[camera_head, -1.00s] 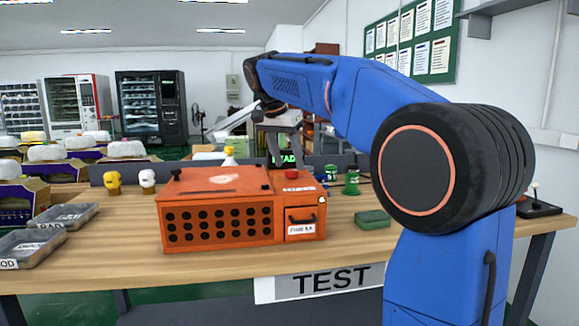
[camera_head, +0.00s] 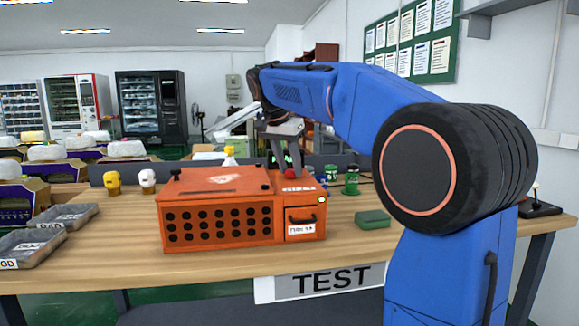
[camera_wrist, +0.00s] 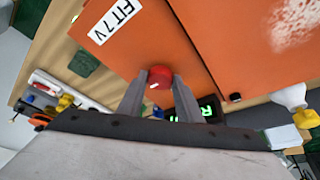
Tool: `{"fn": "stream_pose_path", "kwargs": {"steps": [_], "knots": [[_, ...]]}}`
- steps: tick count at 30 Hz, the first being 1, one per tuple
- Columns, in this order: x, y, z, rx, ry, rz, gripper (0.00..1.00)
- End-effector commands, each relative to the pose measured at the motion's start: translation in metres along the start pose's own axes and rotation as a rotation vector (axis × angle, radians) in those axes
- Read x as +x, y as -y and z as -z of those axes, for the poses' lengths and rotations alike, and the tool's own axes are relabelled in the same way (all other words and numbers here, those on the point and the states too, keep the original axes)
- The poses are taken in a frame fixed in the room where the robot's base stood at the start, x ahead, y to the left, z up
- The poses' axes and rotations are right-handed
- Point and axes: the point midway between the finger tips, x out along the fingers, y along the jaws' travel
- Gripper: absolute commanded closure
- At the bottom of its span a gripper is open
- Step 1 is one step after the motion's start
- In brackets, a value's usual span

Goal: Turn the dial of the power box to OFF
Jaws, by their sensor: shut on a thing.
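The orange box (camera_head: 218,189) stands on the wooden table in the head view, with a perforated front and a small drawer at its right. In the wrist view, the orange top (camera_wrist: 150,35) carries a round red dial (camera_wrist: 160,74) with a small white mark. My gripper (camera_wrist: 158,82) has one finger on each side of the dial and is shut on it. I cannot read an OFF mark.
A green block (camera_head: 372,219) lies right of the box. Yellow (camera_head: 112,183) and white (camera_head: 147,181) heads stand to the left, near grey trays (camera_head: 66,215). The table front is clear.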

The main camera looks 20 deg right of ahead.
Motion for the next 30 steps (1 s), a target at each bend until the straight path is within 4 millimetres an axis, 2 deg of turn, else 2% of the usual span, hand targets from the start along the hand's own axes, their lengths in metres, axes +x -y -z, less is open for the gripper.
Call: {"fn": "stream_pose_path", "kwargs": {"steps": [11,30], "knots": [[-0.0004,-0.0029,0.0001,-0.167,0.0,0.071,0.9],[0.0014,-0.0089,0.0038,-0.719,0.0,0.299,0.9]]}}
